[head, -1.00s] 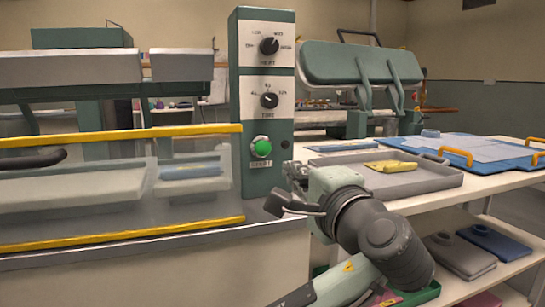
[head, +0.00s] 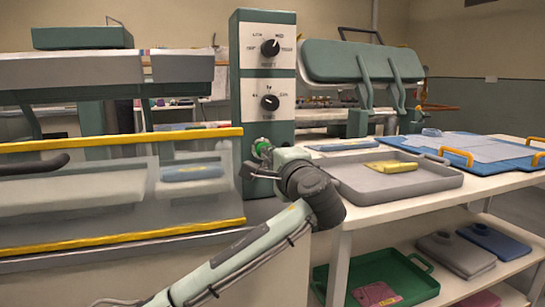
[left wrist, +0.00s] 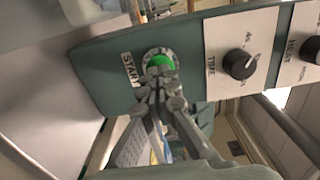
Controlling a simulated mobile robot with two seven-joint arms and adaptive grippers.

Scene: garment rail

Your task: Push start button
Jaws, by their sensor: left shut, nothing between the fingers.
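The green start button (head: 262,147) sits low on the front of the green control panel (head: 264,107). My left gripper (head: 262,165) is at the button and hides part of it in the head view. In the left wrist view the button (left wrist: 160,62) shows with the START label (left wrist: 131,70) beside it. The shut, empty fingertips (left wrist: 158,80) overlap the button's lower edge there. I cannot tell for sure whether they touch it. My right gripper is not in view.
The heat knob (head: 270,48) and time knob (head: 270,102) are above the button. A press with a yellow-edged clear guard (head: 120,185) stands at left. A grey tray (head: 430,184) with a yellow cloth (head: 391,166) is on the table at right.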

